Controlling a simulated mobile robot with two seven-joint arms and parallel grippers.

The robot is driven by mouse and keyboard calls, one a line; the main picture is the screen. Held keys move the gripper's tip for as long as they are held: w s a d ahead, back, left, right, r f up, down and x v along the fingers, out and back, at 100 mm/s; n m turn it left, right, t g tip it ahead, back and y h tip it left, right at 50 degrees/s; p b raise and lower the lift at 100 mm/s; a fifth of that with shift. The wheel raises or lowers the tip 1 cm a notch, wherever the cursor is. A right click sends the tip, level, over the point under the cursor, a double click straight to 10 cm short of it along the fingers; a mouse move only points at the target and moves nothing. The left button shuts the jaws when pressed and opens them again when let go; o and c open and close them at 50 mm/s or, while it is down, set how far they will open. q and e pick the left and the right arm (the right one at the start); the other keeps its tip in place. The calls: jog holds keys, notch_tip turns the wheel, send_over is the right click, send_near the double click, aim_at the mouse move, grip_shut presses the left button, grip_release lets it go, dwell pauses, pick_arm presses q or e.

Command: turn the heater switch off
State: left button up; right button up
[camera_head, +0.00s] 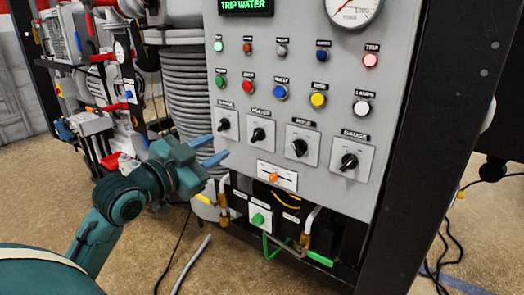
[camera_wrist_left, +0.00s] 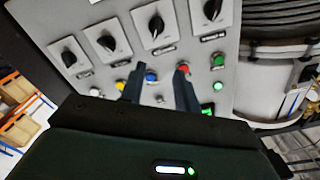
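The heater switch (camera_head: 258,134) is a black rotary knob on a white square plate, second from the left in a row on the grey control panel. Its label above seems to read HEATER. It also shows upside down in the left wrist view (camera_wrist_left: 156,27). My left gripper (camera_head: 208,150) is open and empty, with its two blue fingers apart. In the head view it is left of the heater switch and a little lower, near the panel's left edge. In the left wrist view the fingers (camera_wrist_left: 158,84) appear below the heater switch. No contact shows. My right gripper is not in view.
Similar knobs stand beside it: the leftmost switch (camera_head: 224,124), the mode switch (camera_head: 300,148) and the gauge switch (camera_head: 348,161). Coloured buttons and lamps, including a yellow button (camera_head: 318,100), are above. An orange-handled slider (camera_head: 273,177) and green-handled valve (camera_head: 258,219) are below.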

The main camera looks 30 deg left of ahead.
aim_at(255, 136)
pick_arm(q)
jog(key=w+f, duration=0.1)
jog(key=w, duration=0.7)
jog(key=w+d+f, duration=0.1)
jog(key=w, duration=0.4)
jog(key=shift+f, duration=0.3)
grip_shut()
